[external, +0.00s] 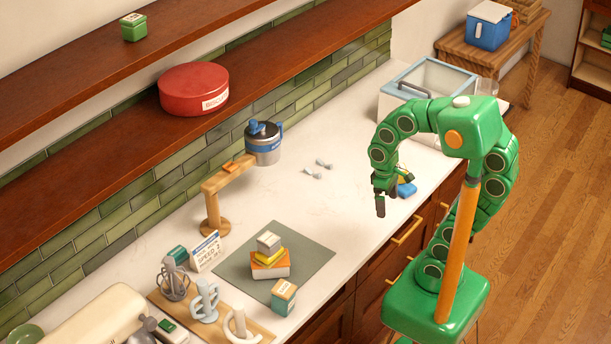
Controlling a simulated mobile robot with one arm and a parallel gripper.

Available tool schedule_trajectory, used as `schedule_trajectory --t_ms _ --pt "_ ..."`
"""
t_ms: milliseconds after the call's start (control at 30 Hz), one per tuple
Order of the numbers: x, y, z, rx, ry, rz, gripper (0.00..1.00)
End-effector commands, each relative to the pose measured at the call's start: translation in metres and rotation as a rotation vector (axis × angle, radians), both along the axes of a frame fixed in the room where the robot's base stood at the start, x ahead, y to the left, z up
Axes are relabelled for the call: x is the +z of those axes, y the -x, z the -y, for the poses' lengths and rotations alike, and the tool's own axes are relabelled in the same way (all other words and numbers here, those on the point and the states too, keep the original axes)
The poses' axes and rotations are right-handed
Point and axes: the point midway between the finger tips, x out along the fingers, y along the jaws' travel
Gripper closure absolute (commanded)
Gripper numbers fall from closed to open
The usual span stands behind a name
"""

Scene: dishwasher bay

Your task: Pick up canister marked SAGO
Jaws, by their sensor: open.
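No label reading SAGO is legible to me. My gripper (384,199) is open and empty, pointing down above the counter's front edge, to the right of these canisters.
A red round tin (194,90) sits on the lower shelf. Mixer attachments crowd the front left. Mid-counter is mostly clear.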

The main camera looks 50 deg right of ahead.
Motion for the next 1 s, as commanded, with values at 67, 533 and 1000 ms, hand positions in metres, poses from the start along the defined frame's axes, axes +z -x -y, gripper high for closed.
schedule_trajectory --t_ms 67,533,1000 --pt "-0.005 0.015 0.011 -0.068 0.004 -0.002 0.00" --pt "-0.019 0.046 0.027 -0.194 0.014 -0.018 0.07" --pt "-0.015 0.027 0.017 -0.183 0.018 -0.014 0.07"
